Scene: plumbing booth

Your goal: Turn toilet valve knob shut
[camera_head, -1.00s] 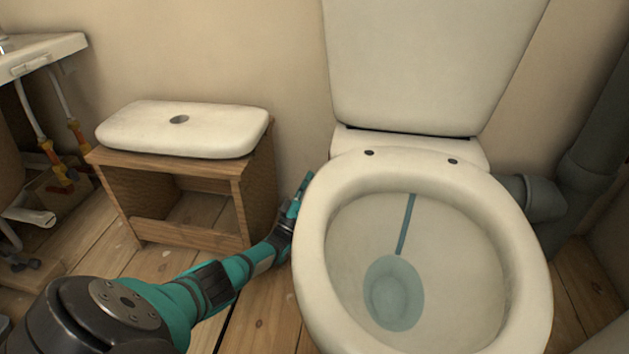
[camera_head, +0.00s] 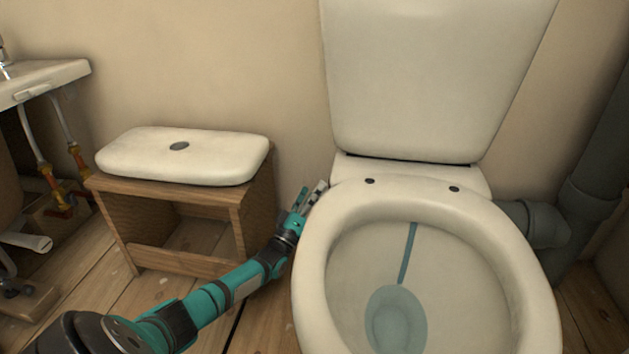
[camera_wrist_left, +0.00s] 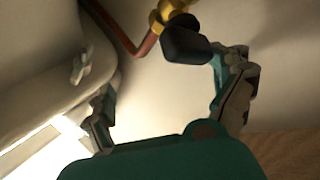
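The toilet (camera_head: 330,215) stands right of centre in the head view. The valve knob is hidden there. In the left wrist view a black knob (camera_wrist_left: 186,42) sits on a brass-yellow fitting (camera_wrist_left: 172,10) joined to a copper-coloured pipe (camera_wrist_left: 118,22). My left gripper (camera_head: 312,190) is between the wooden stand and the toilet, beside the toilet's left side near the wall. In the left wrist view the left gripper (camera_wrist_left: 166,78) has its fingers wide apart, with nothing held. The knob lies ahead of the fingers, close to the right fingertip; whether they touch cannot be told. My right gripper is out of view.
A wooden stand (camera_head: 257,205) carrying a white cistern lid (camera_head: 185,160) is left of my left forearm. A sink (camera_head: 45,80) with pipes is at far left. Grey drainpipes (camera_head: 590,200) are at right. In the wrist view, a pale wing nut (camera_wrist_left: 80,64) is on the toilet's side.

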